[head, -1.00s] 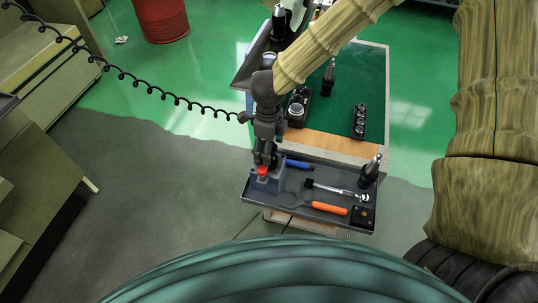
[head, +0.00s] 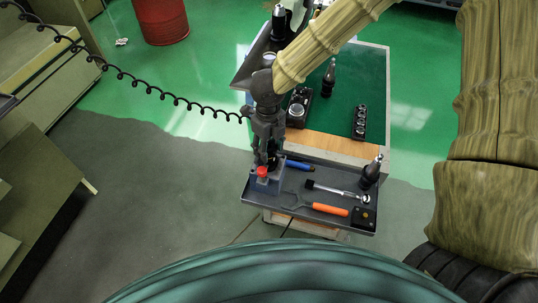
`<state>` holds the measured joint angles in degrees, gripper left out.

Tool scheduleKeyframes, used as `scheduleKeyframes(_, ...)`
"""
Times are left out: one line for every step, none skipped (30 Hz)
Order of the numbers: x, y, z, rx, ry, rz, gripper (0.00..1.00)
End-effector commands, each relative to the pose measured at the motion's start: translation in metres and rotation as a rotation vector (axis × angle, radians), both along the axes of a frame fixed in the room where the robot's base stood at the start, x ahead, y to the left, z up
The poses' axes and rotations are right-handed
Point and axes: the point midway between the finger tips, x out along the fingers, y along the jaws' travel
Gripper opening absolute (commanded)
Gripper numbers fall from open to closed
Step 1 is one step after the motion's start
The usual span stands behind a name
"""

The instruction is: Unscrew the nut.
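The red nut (head: 263,171) sits on top of a blue-grey block (head: 261,184) at the left end of the cart's front tray. My gripper (head: 266,160) points down just behind the nut, close above the block. Its fingertips are dark and small in this view. I cannot tell whether they touch the nut or how far apart they are. The nut's front side is visible, and its thread is not clear at this size.
The tray (head: 270,204) also holds an orange-handled tool (head: 329,209), a ratchet (head: 335,190), a blue-handled tool (head: 299,165), a black block (head: 363,218) and a dark tool holder (head: 371,172). Sockets (head: 360,123) stand on the green mat (head: 345,90). A coiled cable (head: 160,92) hangs at left.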

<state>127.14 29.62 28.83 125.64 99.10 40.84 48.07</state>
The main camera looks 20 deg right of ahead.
Motion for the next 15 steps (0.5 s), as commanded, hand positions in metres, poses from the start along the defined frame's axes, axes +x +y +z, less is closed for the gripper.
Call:
scheduleKeyframes(0.0, -0.0001, -0.0001, 0.0, 0.0, 0.0, 0.13)
scheduleKeyframes(0.0001, 0.0, 0.0001, 0.0, 0.0, 0.0, 0.08)
scheduleKeyframes(0.0, -0.0001, 0.0004, 0.0, 0.0, 0.002, 0.08)
scheduleKeyframes(0.0, -0.0001, 0.001, 0.0, 0.0, 0.006, 0.08)
scheduleKeyframes(0.0, -0.0001, 0.0018, 0.0, 0.0, 0.013, 0.08)
scheduleKeyframes(0.0, -0.0001, 0.003, 0.0, 0.001, 0.027, 0.08)
scheduleKeyframes(-0.0001, -0.0002, 0.0038, 0.0, 0.001, 0.041, 0.08)
scheduleKeyframes(-0.0002, -0.0002, 0.0045, -0.001, 0.002, 0.058, 0.08)
scheduleKeyframes(-0.0003, -0.0004, 0.0049, -0.001, 0.002, 0.082, 0.08)
scheduleKeyframes(-0.0003, -0.0004, 0.0047, -0.001, 0.002, 0.101, 0.08)
scheduleKeyframes(-0.0003, -0.0005, 0.0033, -0.001, 0.002, 0.124, 0.08)
scheduleKeyframes(-0.0001, -0.0006, 0.0021, 0.0, 0.001, 0.164, 0.08)
scheduleKeyframes(0.0, -0.0005, 0.0022, 0.0, 0.001, 0.193, 0.08)
scheduleKeyframes(0.0002, -0.0006, 0.0022, 0.0, 0.001, 0.222, 0.08)
scheduleKeyframes(0.0005, -0.0006, 0.0, 0.0, 0.0, 0.257, 0.08)
